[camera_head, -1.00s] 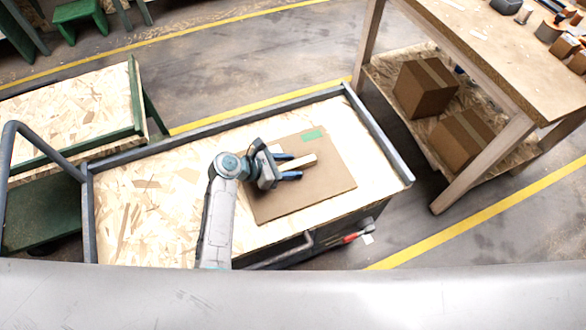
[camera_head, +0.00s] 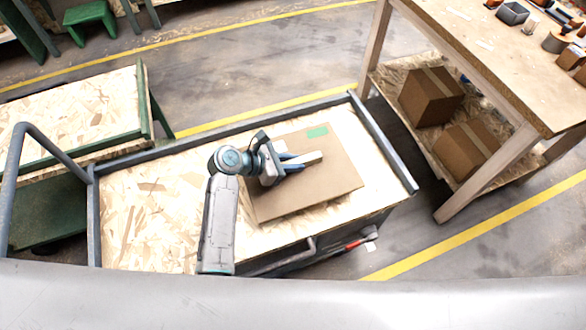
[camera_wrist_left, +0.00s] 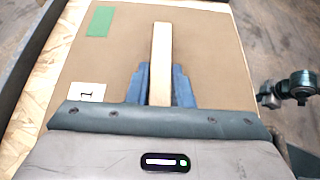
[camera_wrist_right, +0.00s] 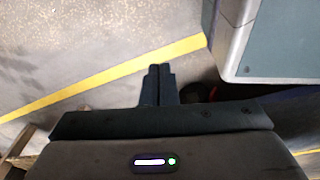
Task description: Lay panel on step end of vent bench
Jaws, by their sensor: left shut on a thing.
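The panel (camera_head: 325,184) is a flat brown board with a green patch and a pale wooden grip bar. It lies over the chipboard top of a grey-railed cart (camera_head: 145,215); I cannot tell whether it is slightly raised. The left wrist view shows the panel (camera_wrist_left: 215,60) with a white label marked 1. My left gripper (camera_head: 291,165) is shut on the grip bar (camera_wrist_left: 160,60), blue fingers on both sides. My right gripper (camera_wrist_right: 159,72) shows only in the right wrist view, fingers together and empty. I cannot tell which surface is the vent bench.
A green-framed chipboard-topped bench (camera_head: 70,110) stands left of the cart. A wooden table (camera_head: 500,60) at the right has cardboard boxes (camera_head: 432,96) on its lower shelf. A small green stool (camera_head: 90,20) stands far back. Floor with yellow lines is clear between them.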

